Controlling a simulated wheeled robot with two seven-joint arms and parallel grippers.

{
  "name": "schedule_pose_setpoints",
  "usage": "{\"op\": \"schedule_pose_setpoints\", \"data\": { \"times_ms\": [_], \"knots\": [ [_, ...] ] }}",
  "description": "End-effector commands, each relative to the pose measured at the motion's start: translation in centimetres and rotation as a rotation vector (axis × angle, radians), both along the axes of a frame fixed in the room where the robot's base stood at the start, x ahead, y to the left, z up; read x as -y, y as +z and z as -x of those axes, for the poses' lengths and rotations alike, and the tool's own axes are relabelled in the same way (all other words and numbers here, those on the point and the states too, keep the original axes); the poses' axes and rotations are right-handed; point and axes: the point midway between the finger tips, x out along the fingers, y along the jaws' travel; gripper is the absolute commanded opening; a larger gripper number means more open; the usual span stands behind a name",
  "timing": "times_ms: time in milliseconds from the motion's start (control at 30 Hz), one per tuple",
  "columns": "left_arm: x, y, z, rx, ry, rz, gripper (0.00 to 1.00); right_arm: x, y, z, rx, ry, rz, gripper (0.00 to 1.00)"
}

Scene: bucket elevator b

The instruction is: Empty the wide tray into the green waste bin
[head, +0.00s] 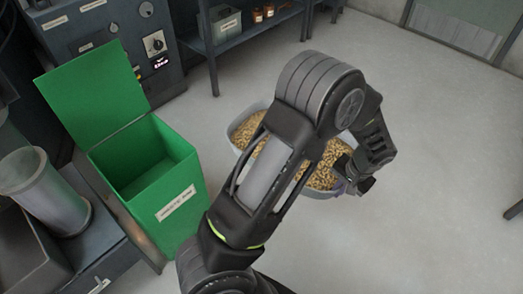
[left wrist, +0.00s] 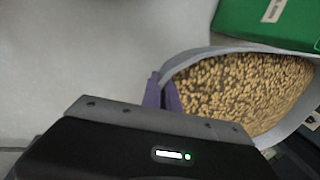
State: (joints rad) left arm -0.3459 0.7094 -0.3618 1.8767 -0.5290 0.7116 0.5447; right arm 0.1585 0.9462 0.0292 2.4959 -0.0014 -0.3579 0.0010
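The wide tray (head: 243,119) is grey and filled with tan pellets; it is to the right of the bin in the head view, partly hidden behind my left arm. In the left wrist view the tray (left wrist: 205,52) looks roughly level. My left gripper (head: 352,186) is at the tray's right side, its purple fingers (left wrist: 162,93) closed on the rim. I cannot tell what supports the tray from below. The green waste bin (head: 178,205) stands at left with its lid raised and its visible inside empty; its edge also shows in the left wrist view (left wrist: 240,22). My right gripper is not in view.
A dark machine with a control panel (head: 105,40) stands behind the bin. A clear cylinder (head: 42,185) is left of the bin. A dark shelf (head: 250,35) holding a box and small jars is at the back. Grey floor (head: 440,150) at right is free.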

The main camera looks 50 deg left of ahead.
Motion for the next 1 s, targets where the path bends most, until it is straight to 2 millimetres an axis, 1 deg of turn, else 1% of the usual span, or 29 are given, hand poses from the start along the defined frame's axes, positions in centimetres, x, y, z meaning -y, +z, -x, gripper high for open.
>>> {"op": "schedule_pose_setpoints", "data": {
  "times_ms": [33, 67, 167, 200, 233, 267, 300, 367, 400, 500, 600, 667, 733, 1000],
  "knots": [
    [-1.8, -0.6, -0.3, 0.001, 0.045, 0.001, 0.0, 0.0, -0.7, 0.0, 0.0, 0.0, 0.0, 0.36],
    [-3.0, -0.9, -0.5, 0.001, 0.075, 0.003, 0.0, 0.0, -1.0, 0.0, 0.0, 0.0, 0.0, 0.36],
    [-7.9, -1.7, -0.8, 0.001, 0.192, 0.007, 0.0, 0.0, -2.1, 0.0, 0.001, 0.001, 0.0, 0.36],
    [-10.2, -2.1, -0.8, -0.001, 0.245, 0.007, 0.0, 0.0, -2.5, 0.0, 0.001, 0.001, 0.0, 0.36],
    [-11.9, -2.3, -0.7, -0.001, 0.286, 0.007, 0.0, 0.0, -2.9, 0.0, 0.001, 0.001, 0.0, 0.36],
    [-13.7, -2.5, -0.5, -0.001, 0.326, 0.008, 0.0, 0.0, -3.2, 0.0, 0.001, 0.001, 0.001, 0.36],
    [-16.0, -2.8, -0.1, -0.002, 0.38, 0.007, 0.0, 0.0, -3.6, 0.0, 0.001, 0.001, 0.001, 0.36],
    [-19.4, -3.0, 0.6, 0.0, 0.453, 0.004, 0.0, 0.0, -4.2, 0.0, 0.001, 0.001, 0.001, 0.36],
    [-21.4, -3.2, 1.2, -0.001, 0.499, 0.002, 0.0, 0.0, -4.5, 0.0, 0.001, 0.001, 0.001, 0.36],
    [-25.4, -3.3, 2.7, -0.001, 0.588, -0.002, 0.0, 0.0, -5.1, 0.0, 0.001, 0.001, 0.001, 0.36],
    [-27.7, -3.3, 3.6, -0.001, 0.639, -0.006, 0.0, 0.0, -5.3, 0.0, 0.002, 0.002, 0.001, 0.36],
    [-28.4, -3.2, 3.9, 0.0, 0.653, -0.007, 0.0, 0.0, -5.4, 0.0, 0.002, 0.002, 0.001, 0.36],
    [-28.6, -3.2, 4.1, 0.0, 0.659, -0.008, 0.0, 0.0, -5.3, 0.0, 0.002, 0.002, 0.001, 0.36],
    [-28.6, -3.1, 4.0, -0.001, 0.657, -0.008, 0.0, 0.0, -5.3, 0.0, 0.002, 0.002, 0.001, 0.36]
  ]
}}
